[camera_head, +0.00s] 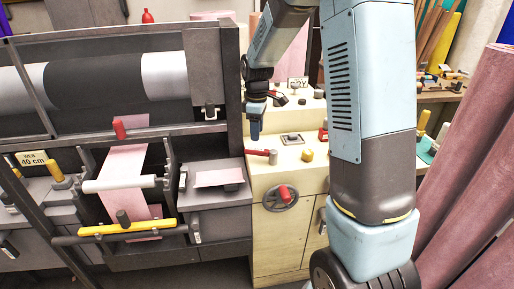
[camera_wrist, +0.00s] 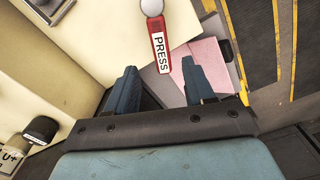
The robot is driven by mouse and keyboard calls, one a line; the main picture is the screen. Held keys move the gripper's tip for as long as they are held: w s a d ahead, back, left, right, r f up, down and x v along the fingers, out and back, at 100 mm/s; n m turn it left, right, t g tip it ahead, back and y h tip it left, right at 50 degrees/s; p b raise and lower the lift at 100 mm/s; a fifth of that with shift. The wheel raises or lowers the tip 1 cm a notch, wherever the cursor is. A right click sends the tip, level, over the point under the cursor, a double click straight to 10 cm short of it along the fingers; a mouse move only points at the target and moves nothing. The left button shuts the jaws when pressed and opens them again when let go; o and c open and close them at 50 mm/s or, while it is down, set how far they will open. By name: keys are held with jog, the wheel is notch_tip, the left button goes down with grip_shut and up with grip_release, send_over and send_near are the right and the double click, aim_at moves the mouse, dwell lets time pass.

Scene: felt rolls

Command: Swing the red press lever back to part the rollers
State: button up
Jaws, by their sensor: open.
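The red press lever (camera_wrist: 162,50) lies at the top middle of the wrist view, labelled PRESS, with a pale round knob at its upper end. In the head view the red lever (camera_head: 257,152) lies on the cream cabinet top, its grey knob to the right. My gripper (camera_wrist: 162,88) is open and empty, with its blue fingers apart and the lever's lower end above the gap between them. In the head view my gripper (camera_head: 255,128) points down just above the lever. A dark roller (camera_head: 110,82) shows behind the frame at the left; whether rollers touch cannot be told.
The cream cabinet (camera_head: 275,235) carries a handwheel (camera_head: 278,203) on its front and a yellow knob (camera_head: 307,155) on top. A pink sheet (camera_head: 218,177) lies on a grey shelf. Pink felt rolls (camera_head: 470,160) lean at the right. A grey machine frame stands left.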

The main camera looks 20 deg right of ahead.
aim_at(257, 149)
notch_tip(257, 149, down, 8)
jog(key=shift+r, duration=0.25)
jog(key=shift+c, duration=0.3)
grip_shut()
dwell(0.4)
